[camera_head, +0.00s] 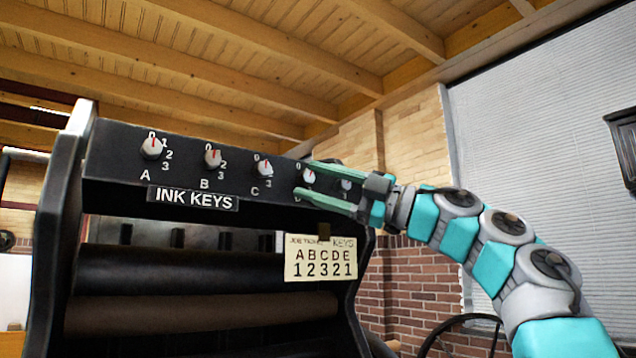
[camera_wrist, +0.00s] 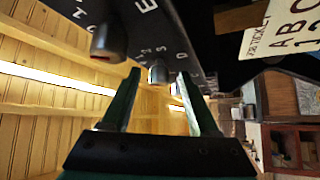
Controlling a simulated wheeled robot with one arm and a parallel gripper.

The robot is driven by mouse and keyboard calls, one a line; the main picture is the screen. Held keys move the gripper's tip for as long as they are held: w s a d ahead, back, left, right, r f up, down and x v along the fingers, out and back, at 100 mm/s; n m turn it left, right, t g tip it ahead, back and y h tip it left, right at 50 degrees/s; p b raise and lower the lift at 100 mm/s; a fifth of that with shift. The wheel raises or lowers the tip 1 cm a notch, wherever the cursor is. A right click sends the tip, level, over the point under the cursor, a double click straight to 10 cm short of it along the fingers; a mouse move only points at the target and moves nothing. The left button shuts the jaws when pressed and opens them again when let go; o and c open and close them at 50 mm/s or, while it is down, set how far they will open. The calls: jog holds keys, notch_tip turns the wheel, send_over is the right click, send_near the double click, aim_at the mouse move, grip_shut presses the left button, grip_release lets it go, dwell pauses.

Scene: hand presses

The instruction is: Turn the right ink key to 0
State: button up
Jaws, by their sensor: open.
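A row of white ink keys with red pointers runs along the black press panel, lettered A to E from left to right. The rightmost key, E (camera_head: 346,184), shows small between my gripper's fingers, and its pointer is too small to read. In the wrist view key E (camera_wrist: 108,40) is large at upper left, outside the fingers, with a red mark on it. Key D (camera_head: 309,176) lies between the fingertips in both views; its red pointer tilts up and right. My gripper (camera_head: 303,178) is open and empty, one finger above D and one below. Contact with D cannot be told.
Keys A (camera_head: 151,148), B (camera_head: 212,158) and C (camera_head: 265,168) are on the left. A job ticket card (camera_head: 320,258) reading ABCDE over 12321 hangs below the panel. Dark rollers (camera_head: 180,270) lie under it. Free air is in front of the panel.

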jog(key=shift+d, duration=0.1)
jog(key=b+v, duration=0.1)
jog(key=v, duration=0.6)
jog(key=shift+d+f, duration=0.15)
jog(key=shift+d, duration=0.1)
jog(key=shift+s, duration=0.15)
